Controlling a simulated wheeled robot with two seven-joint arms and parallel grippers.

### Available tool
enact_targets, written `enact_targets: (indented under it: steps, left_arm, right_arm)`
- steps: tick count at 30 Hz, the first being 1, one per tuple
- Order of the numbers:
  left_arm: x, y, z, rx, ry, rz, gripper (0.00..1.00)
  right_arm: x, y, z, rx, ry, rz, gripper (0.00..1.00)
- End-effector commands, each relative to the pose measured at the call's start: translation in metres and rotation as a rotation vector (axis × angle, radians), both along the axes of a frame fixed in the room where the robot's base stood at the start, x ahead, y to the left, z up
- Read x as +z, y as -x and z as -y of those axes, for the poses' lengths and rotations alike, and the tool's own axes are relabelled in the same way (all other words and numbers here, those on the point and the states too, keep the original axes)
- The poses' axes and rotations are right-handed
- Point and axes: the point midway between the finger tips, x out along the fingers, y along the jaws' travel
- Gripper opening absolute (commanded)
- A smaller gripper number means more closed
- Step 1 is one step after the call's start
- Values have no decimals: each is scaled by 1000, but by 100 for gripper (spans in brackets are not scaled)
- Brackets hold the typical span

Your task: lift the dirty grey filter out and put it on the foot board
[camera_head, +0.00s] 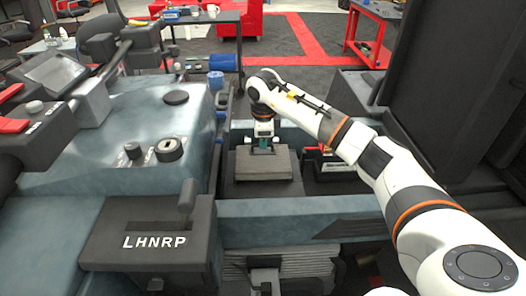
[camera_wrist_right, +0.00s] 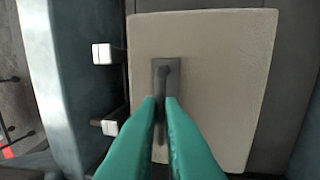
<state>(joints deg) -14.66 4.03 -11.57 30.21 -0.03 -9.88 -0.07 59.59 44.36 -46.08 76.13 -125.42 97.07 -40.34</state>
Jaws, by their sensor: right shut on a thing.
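The dirty grey filter (camera_head: 262,168) is a square slab in the open bay, left of its middle. In the right wrist view the filter (camera_wrist_right: 205,60) looks grey-beige, with a dark bar handle (camera_wrist_right: 166,72) on its top. My right gripper (camera_head: 265,146) comes down over the filter from above. Its green fingers (camera_wrist_right: 165,108) are shut on the handle. I cannot tell whether the filter is raised off its seat. I cannot make out the foot board for sure. My left gripper is not in view.
Two white-ended clips (camera_wrist_right: 103,54) stand beside the filter's left edge. A blue-grey wall (camera_head: 300,208) bounds the bay in front. A dark box with red parts (camera_head: 328,163) sits to the right. The console with the LHNRP selector (camera_head: 150,240) stands at left.

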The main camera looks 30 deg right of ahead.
Motion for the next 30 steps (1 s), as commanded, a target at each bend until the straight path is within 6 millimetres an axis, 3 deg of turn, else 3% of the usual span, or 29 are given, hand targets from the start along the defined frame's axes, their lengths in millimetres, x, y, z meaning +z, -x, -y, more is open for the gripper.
enact_targets:
  steps: [6,15,30]
  left_arm:
    - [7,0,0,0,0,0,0]
    - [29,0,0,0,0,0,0]
    - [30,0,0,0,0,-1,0]
  right_arm:
    - [28,0,0,-1,1,2,0]
    - [53,0,0,-1,0,0,0]
    - [53,0,0,-1,0,0,0]
